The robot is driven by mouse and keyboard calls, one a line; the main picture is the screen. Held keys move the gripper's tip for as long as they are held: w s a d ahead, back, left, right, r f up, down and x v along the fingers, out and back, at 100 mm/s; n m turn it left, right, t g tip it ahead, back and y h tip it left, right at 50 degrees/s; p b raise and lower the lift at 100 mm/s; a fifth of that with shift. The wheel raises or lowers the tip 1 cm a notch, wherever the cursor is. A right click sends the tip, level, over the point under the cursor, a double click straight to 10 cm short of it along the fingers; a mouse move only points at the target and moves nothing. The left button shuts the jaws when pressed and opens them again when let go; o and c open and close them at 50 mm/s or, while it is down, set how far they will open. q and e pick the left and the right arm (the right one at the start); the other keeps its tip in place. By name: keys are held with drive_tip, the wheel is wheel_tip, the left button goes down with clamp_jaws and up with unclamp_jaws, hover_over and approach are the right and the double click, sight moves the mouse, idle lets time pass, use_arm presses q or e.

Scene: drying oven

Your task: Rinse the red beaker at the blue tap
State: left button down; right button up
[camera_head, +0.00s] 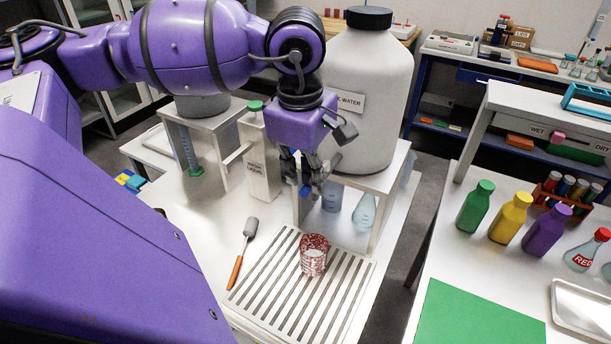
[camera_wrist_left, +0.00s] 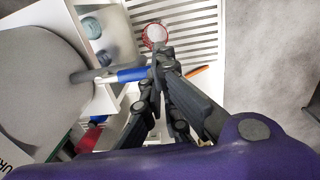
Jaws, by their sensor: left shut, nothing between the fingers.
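The red beaker (camera_head: 313,262), mottled with white and with a pale patch on its front, stands upright on the slatted drain rack (camera_head: 262,296). In the left wrist view the beaker (camera_wrist_left: 155,36) shows a red rim and a pale inside. The blue tap (camera_head: 305,191) is mostly hidden behind my fingers; in the left wrist view its blue part (camera_wrist_left: 132,75) shows beside the fingertips. My left gripper (camera_head: 310,186) is shut and empty, at the tap and above the beaker; it also shows in the left wrist view (camera_wrist_left: 161,56). Whether it touches the tap is unclear.
A large water tank (camera_head: 367,95) stands on a raised shelf behind the tap, with glassware (camera_head: 364,212) under it. A white liquid bottle (camera_head: 260,165) stands to the left. A brush with an orange handle (camera_head: 236,271) lies left of the rack. Coloured bottles (camera_head: 509,217) stand on the right table.

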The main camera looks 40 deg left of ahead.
drive_tip(key=shift+s, duration=0.1)
use_arm(q)
wheel_tip(320, 180, up, 4)
drive_tip(key=shift+s+a+r+p, duration=0.1)
drive_tip(key=shift+s+r+p, duration=0.1)
drive_tip(key=shift+p, duration=0.7)
wheel_tip(320, 180, up, 10)
drive_tip(key=b, duration=0.1)
drive_tip(key=shift+f, duration=0.2)
use_arm(e)
drive_tip(key=shift+w+d+r, duration=0.1)
drive_tip(key=shift+w+r, duration=0.25)
drive_tip(key=shift+w, duration=0.3)
use_arm(q)
drive_tip(key=shift+w, duration=0.15)
use_arm(e)
drive_tip(key=shift+f, duration=0.15)
drive_tip(key=shift+s, duration=0.1)
